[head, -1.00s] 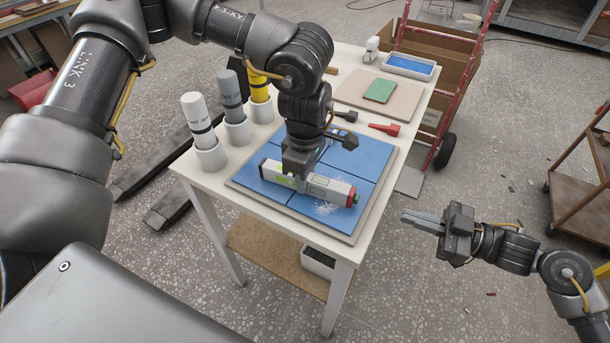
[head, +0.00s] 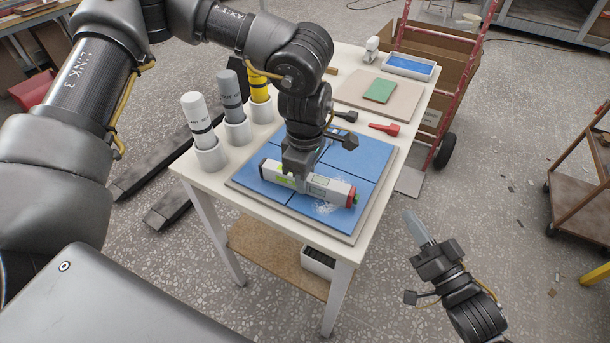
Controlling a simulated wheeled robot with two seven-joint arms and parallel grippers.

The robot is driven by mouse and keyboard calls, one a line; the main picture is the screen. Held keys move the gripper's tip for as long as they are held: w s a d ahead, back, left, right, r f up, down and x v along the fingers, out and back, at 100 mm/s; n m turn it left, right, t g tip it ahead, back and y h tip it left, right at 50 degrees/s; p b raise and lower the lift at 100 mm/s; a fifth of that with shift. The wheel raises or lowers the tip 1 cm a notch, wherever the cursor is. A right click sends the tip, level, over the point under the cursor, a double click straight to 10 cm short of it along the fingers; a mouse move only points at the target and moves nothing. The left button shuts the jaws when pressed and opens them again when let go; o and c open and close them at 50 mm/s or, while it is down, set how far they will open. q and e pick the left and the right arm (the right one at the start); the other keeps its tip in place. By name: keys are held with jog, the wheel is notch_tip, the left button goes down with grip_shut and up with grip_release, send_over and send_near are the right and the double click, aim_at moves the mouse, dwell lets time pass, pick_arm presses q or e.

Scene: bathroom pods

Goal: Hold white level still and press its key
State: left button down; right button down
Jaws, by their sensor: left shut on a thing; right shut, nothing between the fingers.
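The white level (head: 324,187) lies on the blue tiled panel (head: 262,187) on the table. It has a dark cap at its left end, a red and dark right end, a green patch near the left and a small display on its face. My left gripper (head: 299,183) is over the level from above, shut on its body left of the display. The key cannot be made out clearly. My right gripper (head: 417,228) is shut and empty. It is off the table's right front side, apart from the level, with its fingers pointing up and left.
Three tubes in white holders, white (head: 196,118), grey (head: 232,98) and yellow (head: 260,88), stand on the table's left. A red tool (head: 384,129) and a black one (head: 345,116) lie behind the panel. A red hand truck (head: 456,100) stands right of the table.

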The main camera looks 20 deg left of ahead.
aim_at(366, 217)
jog(key=shift+m+h, duration=0.3)
jog(key=shift+m, duration=0.2)
jog(key=shift+a, duration=4.2)
jog(key=shift+a, duration=0.55)
jog(key=shift+d, duration=0.6)
jog(key=d, duration=0.6)
